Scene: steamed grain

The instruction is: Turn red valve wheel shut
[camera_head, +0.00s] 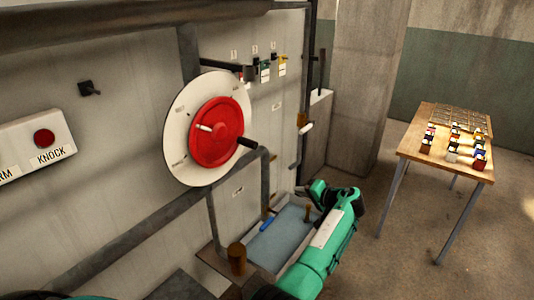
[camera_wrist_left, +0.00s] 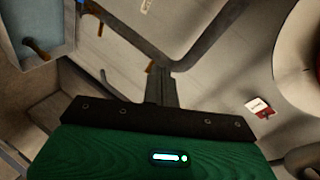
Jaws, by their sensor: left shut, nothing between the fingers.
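The red valve wheel (camera_head: 228,118) sits at the centre of a round white dial plate (camera_head: 178,105) on the wall. In the left wrist view, part of the white plate (camera_wrist_left: 294,45) shows at the right edge. My left gripper (camera_head: 300,190) is to the right of and below the wheel, apart from it. Its dark fingers (camera_wrist_left: 162,75) are shut and empty in the left wrist view. My right gripper is not in view.
A grey-blue basin (camera_head: 275,240) lies below the wheel, with a brown cylinder (camera_head: 237,258) beside it. Dark pipes (camera_head: 125,243) run along the wall. A red button box (camera_head: 35,145) is at left. A wooden table (camera_head: 415,137) with small items stands right, beyond open floor.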

